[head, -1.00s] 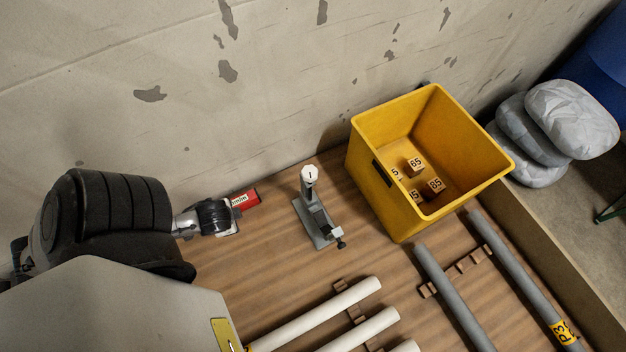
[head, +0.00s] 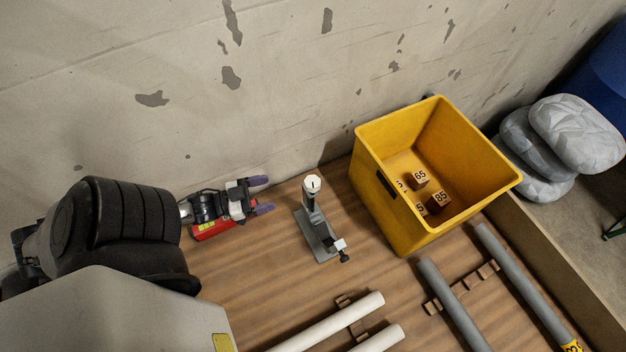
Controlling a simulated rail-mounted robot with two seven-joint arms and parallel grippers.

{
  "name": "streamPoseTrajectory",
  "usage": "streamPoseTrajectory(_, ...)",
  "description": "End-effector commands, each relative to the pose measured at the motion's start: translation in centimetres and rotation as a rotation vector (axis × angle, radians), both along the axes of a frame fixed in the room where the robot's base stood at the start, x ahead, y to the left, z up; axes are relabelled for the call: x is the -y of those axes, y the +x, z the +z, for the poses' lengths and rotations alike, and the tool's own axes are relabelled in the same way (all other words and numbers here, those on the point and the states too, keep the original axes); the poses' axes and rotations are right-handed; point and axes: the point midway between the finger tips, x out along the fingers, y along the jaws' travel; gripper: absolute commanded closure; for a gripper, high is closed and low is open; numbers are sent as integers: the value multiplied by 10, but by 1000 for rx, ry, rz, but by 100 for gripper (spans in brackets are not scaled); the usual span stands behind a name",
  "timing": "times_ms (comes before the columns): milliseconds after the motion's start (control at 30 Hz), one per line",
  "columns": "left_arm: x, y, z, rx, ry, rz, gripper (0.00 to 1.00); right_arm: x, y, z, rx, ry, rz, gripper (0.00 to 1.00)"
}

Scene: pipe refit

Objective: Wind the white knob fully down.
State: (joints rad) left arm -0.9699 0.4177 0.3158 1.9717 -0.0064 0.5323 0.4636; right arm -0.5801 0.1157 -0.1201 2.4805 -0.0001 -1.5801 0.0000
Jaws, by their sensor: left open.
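The white knob (head: 312,184) sits on top of a grey upright clamp stand (head: 320,236) on the wooden table, and a dark mark shows on its top. The stand's base runs toward the front right and ends in a small dark screw. My left gripper (head: 265,195) is to the left of the knob, open and empty, with its two purple-tipped fingers pointing right toward it. A clear gap lies between the fingertips and the knob. My right gripper is not in view.
A red object (head: 212,230) shows partly behind my left gripper. A yellow bin (head: 398,218) holding several numbered blocks stands right of the clamp. White pipes (head: 340,320) and grey pipes (head: 455,305) lie on racks in front. The wall is close behind.

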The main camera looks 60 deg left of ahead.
Motion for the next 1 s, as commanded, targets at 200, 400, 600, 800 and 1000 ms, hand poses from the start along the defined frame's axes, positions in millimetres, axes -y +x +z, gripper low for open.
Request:
streamPoseTrajectory(200,4,15,2,9,-40,-8,24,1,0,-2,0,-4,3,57)
streamPoseTrajectory(400,10,51,2,11,-37,-8,24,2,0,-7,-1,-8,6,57)
streamPoseTrajectory(600,16,87,2,9,-36,-8,24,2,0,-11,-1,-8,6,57)
streamPoseTrajectory(800,21,115,1,7,-38,-7,24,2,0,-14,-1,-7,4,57)
streamPoseTrajectory(1000,23,131,2,6,-37,-7,24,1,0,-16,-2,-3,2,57)
